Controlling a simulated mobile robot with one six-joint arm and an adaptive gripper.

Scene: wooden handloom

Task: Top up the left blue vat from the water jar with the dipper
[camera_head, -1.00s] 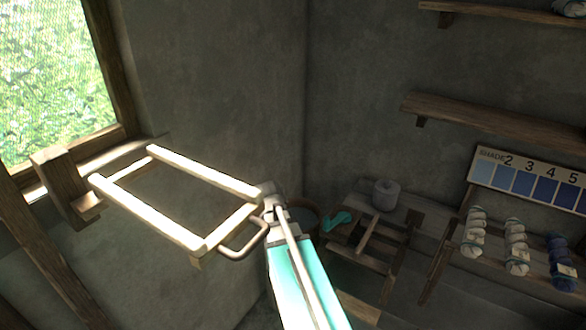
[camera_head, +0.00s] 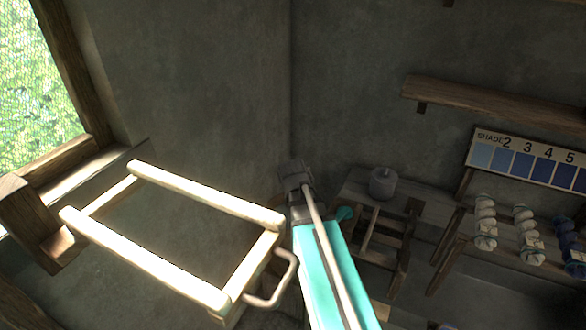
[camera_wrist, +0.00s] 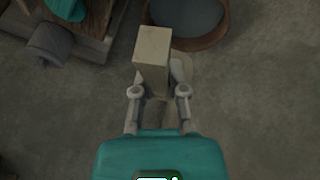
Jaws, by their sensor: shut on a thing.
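My gripper (camera_wrist: 160,93) is shut on a pale, block-ended piece (camera_wrist: 152,47), perhaps the dipper's handle. A pale rounded shape shows partly behind it in the wrist view, and I cannot tell whether it is the dipper's bowl. A round brown-rimmed vessel (camera_wrist: 222,32) with a grey-blue surface is at the top of the wrist view, beyond the held piece and apart from it. I cannot tell whether it is a vat or the water jar. In the head view my gripper (camera_head: 294,174) is a dark end before the wall; what it holds is not clear there.
A pale wooden frame (camera_head: 195,196) with a curved handle stands left of my arm, close to it. A low bench with a grey lidded pot (camera_head: 383,182) is at the back. A shade board (camera_head: 527,160) and several yarn skeins (camera_head: 485,222) are at right. A shelf (camera_head: 490,103) is above.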

